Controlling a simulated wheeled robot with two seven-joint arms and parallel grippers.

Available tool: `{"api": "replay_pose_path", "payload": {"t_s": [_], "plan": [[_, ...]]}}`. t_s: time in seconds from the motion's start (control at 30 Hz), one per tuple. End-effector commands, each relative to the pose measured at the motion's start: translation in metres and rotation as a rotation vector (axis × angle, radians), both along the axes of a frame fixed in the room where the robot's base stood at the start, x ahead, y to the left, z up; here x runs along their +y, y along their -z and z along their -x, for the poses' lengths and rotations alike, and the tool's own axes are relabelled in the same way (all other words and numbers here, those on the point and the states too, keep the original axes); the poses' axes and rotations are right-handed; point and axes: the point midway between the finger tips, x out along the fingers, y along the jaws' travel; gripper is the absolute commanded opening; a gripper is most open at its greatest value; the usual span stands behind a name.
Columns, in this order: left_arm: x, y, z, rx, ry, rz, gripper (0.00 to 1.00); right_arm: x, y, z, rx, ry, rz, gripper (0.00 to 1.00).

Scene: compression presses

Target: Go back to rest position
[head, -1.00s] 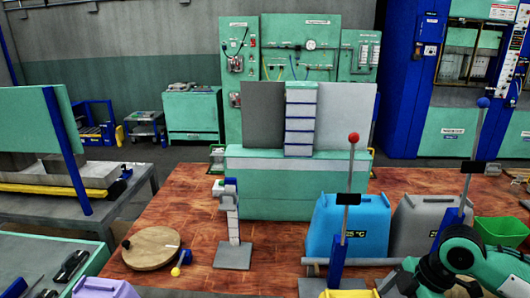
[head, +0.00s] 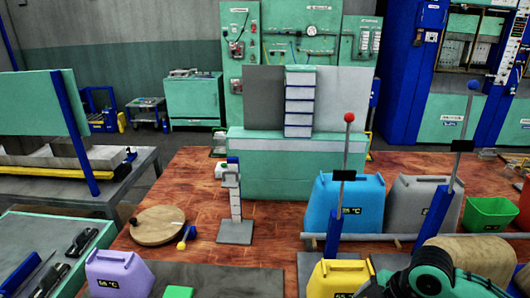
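Part of my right arm, green and black, shows at the bottom right, in front of the workbench (head: 275,253). Its gripper fingers do not show, so I cannot see whether it holds anything. My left arm and gripper are out of view. A lever with a red knob (head: 349,117) stands upright near the blue container (head: 362,203). A second lever with a blue knob (head: 474,86) leans slightly right near the grey container (head: 424,204). No gripper is seen touching either lever.
A round wooden board (head: 155,226) and an upright gauge stand (head: 236,205) are on the left of the bench. A purple container (head: 119,272) and a yellow one (head: 341,278) are at the front. A green bin (head: 489,213) is at the right. The bench's middle is clear.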

Motion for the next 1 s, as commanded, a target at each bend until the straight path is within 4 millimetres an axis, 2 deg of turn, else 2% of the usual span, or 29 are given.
{"api": "replay_pose_path", "payload": {"t_s": [0.2, 0.47, 0.67, 1.0], "plan": [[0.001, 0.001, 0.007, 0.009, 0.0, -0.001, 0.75, 0.037, 0.036, 0.022, -0.015, 0.142, -0.048, 1.0], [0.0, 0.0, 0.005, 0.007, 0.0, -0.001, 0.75, 0.056, 0.069, 0.052, -0.014, 0.44, -0.089, 1.0], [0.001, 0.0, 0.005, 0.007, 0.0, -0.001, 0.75, 0.046, 0.091, 0.083, 0.015, 0.733, -0.081, 1.0], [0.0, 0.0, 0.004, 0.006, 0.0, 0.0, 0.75, 0.008, 0.117, 0.139, 0.066, 1.14, 0.016, 1.0]]}}
